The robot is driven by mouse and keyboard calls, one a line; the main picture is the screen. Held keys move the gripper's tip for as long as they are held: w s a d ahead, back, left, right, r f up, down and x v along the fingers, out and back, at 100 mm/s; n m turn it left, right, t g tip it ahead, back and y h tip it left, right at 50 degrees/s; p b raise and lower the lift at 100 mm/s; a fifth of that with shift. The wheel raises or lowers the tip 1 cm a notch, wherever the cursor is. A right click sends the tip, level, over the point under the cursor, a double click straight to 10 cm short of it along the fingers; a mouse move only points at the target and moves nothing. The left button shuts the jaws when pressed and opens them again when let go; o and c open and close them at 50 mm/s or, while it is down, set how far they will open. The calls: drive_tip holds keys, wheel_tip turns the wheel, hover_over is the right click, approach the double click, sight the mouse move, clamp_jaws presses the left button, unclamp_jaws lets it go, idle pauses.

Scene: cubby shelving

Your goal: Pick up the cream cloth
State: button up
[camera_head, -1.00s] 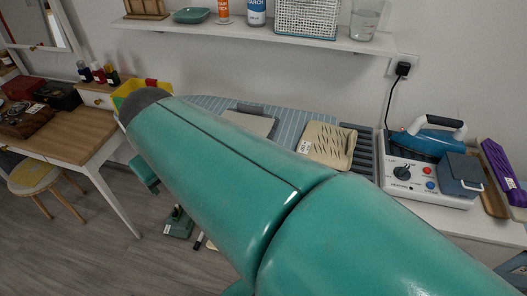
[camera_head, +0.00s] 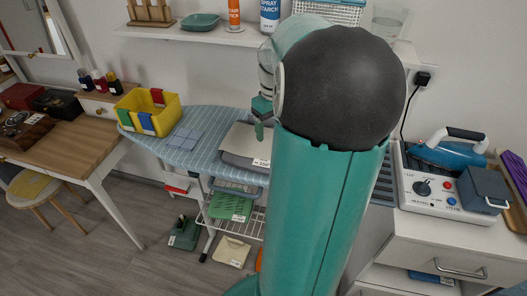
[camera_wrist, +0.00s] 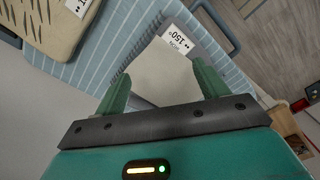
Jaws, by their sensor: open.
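A flat cream square, which looks like the cream cloth (camera_head: 242,139), lies on a grey tray (camera_head: 234,161) on the striped ironing board. My arm hides the right part of the board in the head view.
A perforated tan tray (camera_wrist: 48,22) lies beside the cloth in the wrist view. The iron station (camera_head: 440,185) stands right. A shelf (camera_head: 205,33) runs above.

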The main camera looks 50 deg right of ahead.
drive_tip(key=shift+f, duration=5)
drive_tip(key=shift+d, duration=0.1)
drive_tip(key=shift+c, duration=0.3)
clamp_jaws()
wheel_tip(320, 180, up, 12)
wheel_tip(320, 180, up, 18)
